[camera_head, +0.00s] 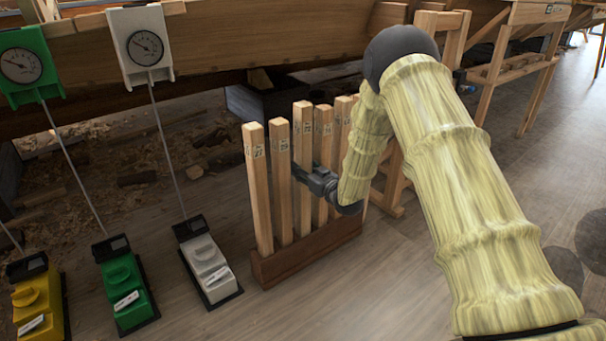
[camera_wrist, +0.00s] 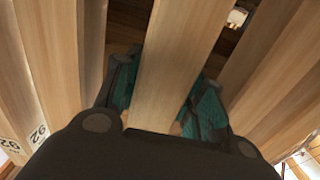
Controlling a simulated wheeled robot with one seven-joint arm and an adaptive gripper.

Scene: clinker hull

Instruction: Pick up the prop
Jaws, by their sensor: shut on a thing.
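The prop (camera_head: 302,135) is a tall, square wooden post with a small label near its top. It stands upright among several similar posts in a wooden rack, and seems to be the third from the left. My gripper (camera_head: 303,174) reaches in from the right at about mid-height of the posts. In the wrist view my gripper (camera_wrist: 160,95) has its teal-padded fingers on both sides of one prop (camera_wrist: 170,75), shut on it. My gripper hides part of the prop in the head view.
The rack base (camera_head: 300,258) stands on the floor. Neighbouring posts (camera_head: 258,190) stand close on both sides. Gauges on rods with white (camera_head: 207,268), green (camera_head: 125,290) and yellow (camera_head: 38,305) bases stand left. The wooden hull (camera_head: 270,35) is behind. Floor is clear in front.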

